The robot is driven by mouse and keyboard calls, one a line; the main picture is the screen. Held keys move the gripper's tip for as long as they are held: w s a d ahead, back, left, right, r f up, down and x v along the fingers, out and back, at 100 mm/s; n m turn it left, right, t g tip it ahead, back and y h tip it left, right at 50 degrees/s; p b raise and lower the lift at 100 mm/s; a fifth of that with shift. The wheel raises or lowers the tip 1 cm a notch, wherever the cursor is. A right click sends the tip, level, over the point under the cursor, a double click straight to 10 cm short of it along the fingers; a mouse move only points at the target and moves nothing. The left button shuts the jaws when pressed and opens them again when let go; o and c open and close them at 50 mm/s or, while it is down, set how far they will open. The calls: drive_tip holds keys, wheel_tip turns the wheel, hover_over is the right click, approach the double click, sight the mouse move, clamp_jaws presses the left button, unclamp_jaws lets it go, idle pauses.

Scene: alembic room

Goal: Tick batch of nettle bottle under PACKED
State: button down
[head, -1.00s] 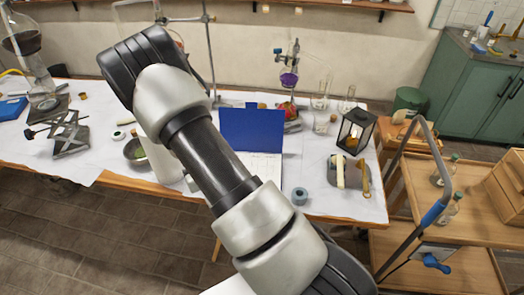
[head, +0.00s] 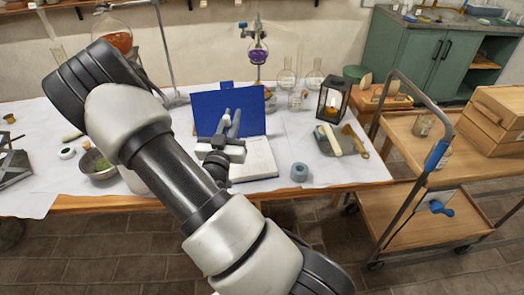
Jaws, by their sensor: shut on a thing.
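An open book or ledger lies on the white-covered table, with a white page (head: 258,160) in front of an upright blue panel (head: 240,108). Any writing, PACKED column or tick marks are too small to read. My gripper (head: 232,120) is over the left part of the page, its dark fingers in front of the blue panel. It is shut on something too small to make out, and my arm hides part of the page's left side.
A grey-blue round object (head: 299,172) sits right of the page. A black lantern (head: 333,99), a grey tray (head: 325,140) and glass flasks (head: 286,80) stand beyond. A bowl (head: 97,166) is at left. The wooden cart (head: 475,145) stands right of the table.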

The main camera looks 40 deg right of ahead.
drive_tip(key=shift+s+d+f+m+g+h+b, duration=0.7)
drive_tip(key=shift+s+d+f+g+h+b, duration=0.25)
drive_tip(key=shift+d+f+b, duration=0.5)
drive_tip(key=shift+s+d+f+m+g+h+b, duration=0.7)
drive_tip(key=shift+s+d+f+g+b, duration=0.4)
drive_tip(key=shift+f, duration=0.6)
drive_tip(key=shift+s+d+f+m+g+h+b, duration=0.8)
drive_tip(key=shift+d+f+g+b, duration=0.25)
drive_tip(key=shift+f+b, duration=0.5)
drive_tip(key=shift+f+b, duration=0.3)
drive_tip(key=shift+b, duration=0.1)
drive_tip(key=shift+s, duration=0.45)
drive_tip(key=shift+w+d+b, duration=0.3)
drive_tip(key=shift+d+b, duration=0.3)
drive_tip(key=shift+b, duration=0.2)
drive_tip(key=shift+w+d+r, duration=0.1)
drive_tip(key=shift+d+r, duration=0.1)
drive_tip(key=shift+r, duration=0.1)
drive_tip(key=shift+r+p, duration=2)
drive_tip(key=shift+r, duration=0.7)
